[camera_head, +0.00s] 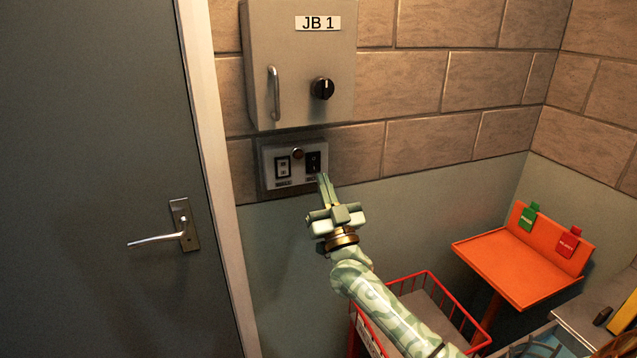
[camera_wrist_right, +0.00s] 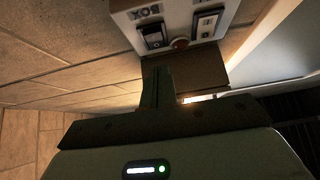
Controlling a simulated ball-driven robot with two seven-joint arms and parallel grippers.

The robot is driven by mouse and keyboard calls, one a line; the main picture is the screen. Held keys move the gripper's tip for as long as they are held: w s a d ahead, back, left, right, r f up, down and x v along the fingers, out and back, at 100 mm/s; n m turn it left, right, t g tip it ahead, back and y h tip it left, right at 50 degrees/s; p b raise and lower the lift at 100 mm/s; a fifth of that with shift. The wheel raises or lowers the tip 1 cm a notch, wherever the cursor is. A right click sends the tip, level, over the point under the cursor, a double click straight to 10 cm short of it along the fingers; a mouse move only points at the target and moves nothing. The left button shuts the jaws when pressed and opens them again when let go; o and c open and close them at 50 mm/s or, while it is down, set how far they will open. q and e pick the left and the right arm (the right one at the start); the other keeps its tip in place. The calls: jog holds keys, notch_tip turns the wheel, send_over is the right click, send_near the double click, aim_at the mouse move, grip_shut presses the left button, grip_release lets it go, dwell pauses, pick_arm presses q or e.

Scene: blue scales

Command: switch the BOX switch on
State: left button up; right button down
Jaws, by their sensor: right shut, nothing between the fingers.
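A small grey switch panel (camera_head: 268,181) is on the brick wall below the JB 1 cabinet. The BOX switch is the dark rocker (camera_head: 314,162) on its right side. In the right wrist view the same BOX switch (camera_wrist_right: 155,37) shows with the word BOX beside it, turned over in the picture. My right gripper (camera_head: 323,178) is shut and empty, its fingertips just below the BOX switch. In the right wrist view the shut fingers (camera_wrist_right: 157,72) point at the panel's edge near that switch. I cannot tell whether they touch it. My left gripper is not in view.
A second, paler switch (camera_head: 283,167) and a round knob (camera_head: 299,153) share the panel. The JB 1 cabinet (camera_head: 300,60) with handle and black knob hangs above. A grey door (camera_head: 90,120) is at left. An orange table (camera_head: 515,270) and red-framed cart (camera_head: 430,283) stand lower right.

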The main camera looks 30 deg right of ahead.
aim_at(314, 165)
jog(key=w, duration=0.1)
jog(key=w+f+b, duration=0.1)
jog(key=shift+w+d, duration=0.3)
jog(key=shift+w+d+r, duration=0.1)
jog(key=shift+w+d, duration=0.05)
jog(key=shift+w, duration=0.4)
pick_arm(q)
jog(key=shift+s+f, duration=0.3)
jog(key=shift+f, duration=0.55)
